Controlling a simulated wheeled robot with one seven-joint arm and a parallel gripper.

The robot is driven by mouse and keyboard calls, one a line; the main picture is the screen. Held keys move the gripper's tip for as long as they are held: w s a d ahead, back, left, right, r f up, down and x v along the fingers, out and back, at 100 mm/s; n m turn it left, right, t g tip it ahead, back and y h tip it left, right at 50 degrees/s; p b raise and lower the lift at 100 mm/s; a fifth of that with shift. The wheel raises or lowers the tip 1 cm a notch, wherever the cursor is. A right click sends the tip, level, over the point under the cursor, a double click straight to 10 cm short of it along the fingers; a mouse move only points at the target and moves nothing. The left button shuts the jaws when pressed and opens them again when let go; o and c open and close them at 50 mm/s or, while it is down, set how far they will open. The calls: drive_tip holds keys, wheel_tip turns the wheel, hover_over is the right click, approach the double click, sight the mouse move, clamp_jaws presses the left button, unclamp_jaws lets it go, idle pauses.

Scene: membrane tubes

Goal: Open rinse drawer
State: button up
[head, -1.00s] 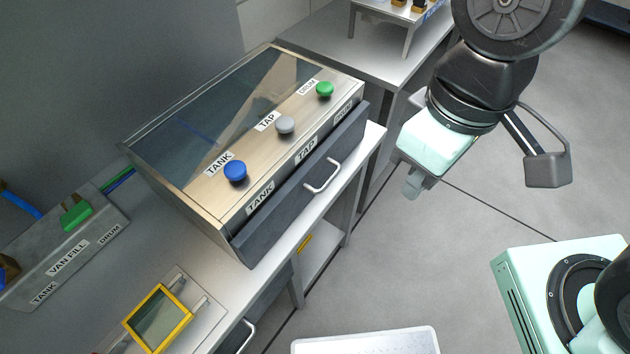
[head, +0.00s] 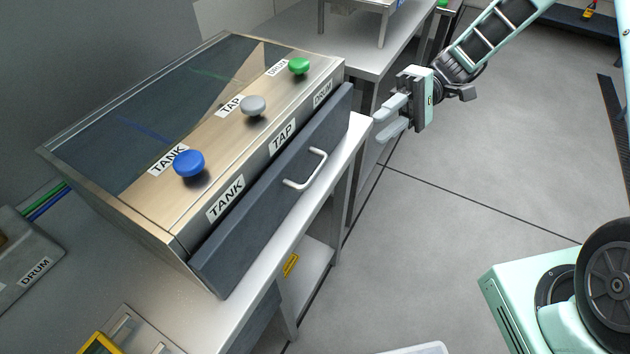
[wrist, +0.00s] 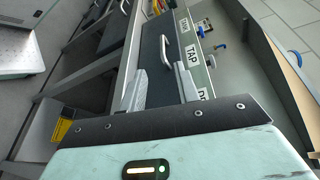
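The rinse drawer (head: 240,225) is a dark grey front on the near side of the bench cabinet, below the labels TANK, TAP and DRUM. It looks shut or nearly shut. Its pale handle (head: 308,170) sits near the middle of the front. My gripper (head: 388,117) is open and empty, to the right of the drawer front and apart from the handle. In the wrist view, the two fingers (wrist: 162,88) are spread, with the drawer front and the handle (wrist: 166,50) beyond them.
The cabinet top carries a blue knob (head: 188,163), a grey knob (head: 253,105) and a green knob (head: 299,66). A bench (head: 290,30) stands behind. The floor (head: 440,230) to the right of the drawer is clear.

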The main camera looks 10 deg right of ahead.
sight(316, 171)
drive_tip(key=shift+t+y, duration=0.3)
drive_tip(key=shift+y, duration=0.2)
drive_tip(key=p+x, duration=0.1)
drive_tip(key=x, duration=0.9)
drive_tip(key=f+p+x, duration=0.1)
drive_tip(key=x, duration=0.5)
drive_tip(key=shift+w+p, duration=0.15)
drive_tip(key=shift+p, duration=0.15)
clamp_jaws()
